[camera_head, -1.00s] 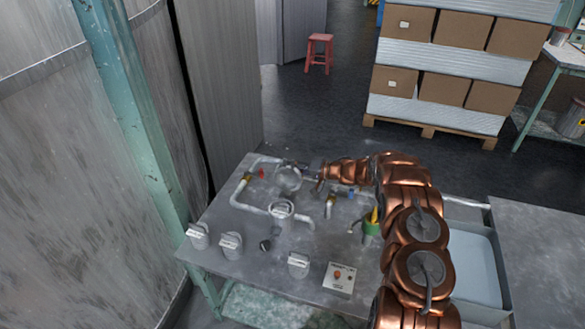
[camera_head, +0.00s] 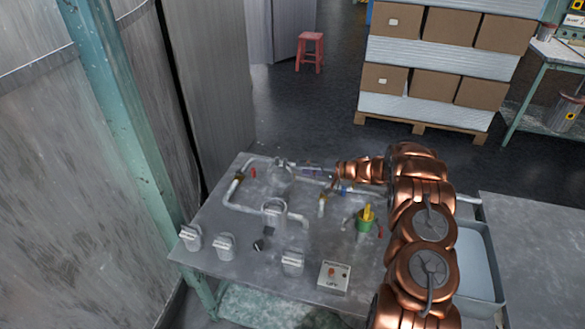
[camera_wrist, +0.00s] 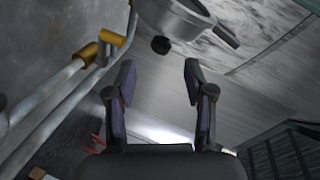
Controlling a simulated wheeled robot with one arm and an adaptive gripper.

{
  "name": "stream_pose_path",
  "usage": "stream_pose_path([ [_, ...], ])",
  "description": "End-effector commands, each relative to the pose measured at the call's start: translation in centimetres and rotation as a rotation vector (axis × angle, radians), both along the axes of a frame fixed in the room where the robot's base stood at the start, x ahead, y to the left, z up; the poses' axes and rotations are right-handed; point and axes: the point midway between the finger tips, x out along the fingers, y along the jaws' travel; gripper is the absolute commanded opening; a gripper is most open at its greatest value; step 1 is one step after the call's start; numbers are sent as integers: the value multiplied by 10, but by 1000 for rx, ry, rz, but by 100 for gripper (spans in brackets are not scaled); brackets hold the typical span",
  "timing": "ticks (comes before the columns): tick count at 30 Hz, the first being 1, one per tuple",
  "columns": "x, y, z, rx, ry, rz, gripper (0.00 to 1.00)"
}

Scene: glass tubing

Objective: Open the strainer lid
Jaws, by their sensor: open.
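A round grey metal vessel (camera_wrist: 180,18) with a protruding handle (camera_wrist: 222,36) and a dark knob below it shows at the top of the wrist view, cut off by the frame. It appears to be the strainer at the far end of the bench (camera_head: 281,178); whether its lid is up or down I cannot tell. My gripper (camera_wrist: 157,82) is open, with nothing between its dark fingers. The vessel lies beyond the fingertips, apart from them. In the head view my gripper (camera_head: 303,169) is just right of this vessel.
Another grey vessel (camera_head: 273,213) stands mid-bench among bent pipes (camera_head: 234,196). Several grey canisters (camera_head: 224,246) line the left and front edge. A green cup (camera_head: 363,222), a control box (camera_head: 334,276) and a pale-blue tray (camera_head: 478,262) lie to the right.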

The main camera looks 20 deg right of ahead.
Motion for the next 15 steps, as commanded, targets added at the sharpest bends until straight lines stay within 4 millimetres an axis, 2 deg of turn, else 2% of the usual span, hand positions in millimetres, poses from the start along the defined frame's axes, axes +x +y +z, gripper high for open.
stream_pose_path([
  [6, -19, -23, 8, -1, -1, 0, 53],
  [15, -26, -30, 10, -1, -1, 0, 53],
])
